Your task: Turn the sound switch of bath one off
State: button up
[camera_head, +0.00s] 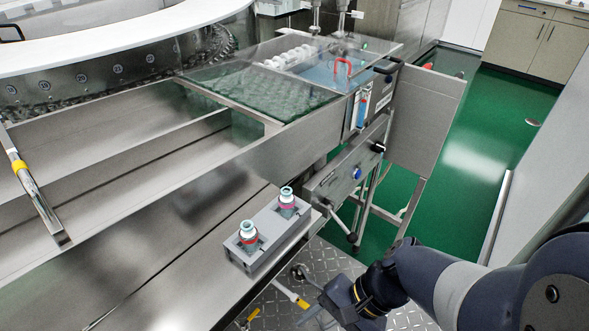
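A grey control panel (340,180) with a blue knob (357,173) and a black knob (378,147) is on the side of the steel washer, right of centre. Above it is a second panel with a blue display (362,108). The water bath (335,70) with a red handle (343,66) sits on top. No label is readable, so I cannot tell which control is the sound switch of bath one. My gripper (318,302) is low in the picture, below and apart from the panels. Its fingers are small and partly hidden, so their opening is unclear.
A grey block (262,252) holding two capped vials stands on the steel ledge, left of my gripper. A steel side plate (425,118) hangs right of the panels. Green floor (460,185) is open to the right. A wall borders the right edge.

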aim_at(380, 148)
jog(key=k+j+z, duration=0.2)
jog(key=i+l, duration=0.2)
jog(key=i, duration=0.15)
jog(key=i+l, duration=0.2)
jog(key=i, duration=0.2)
jog(key=i+l, duration=0.2)
jog(key=i, duration=0.15)
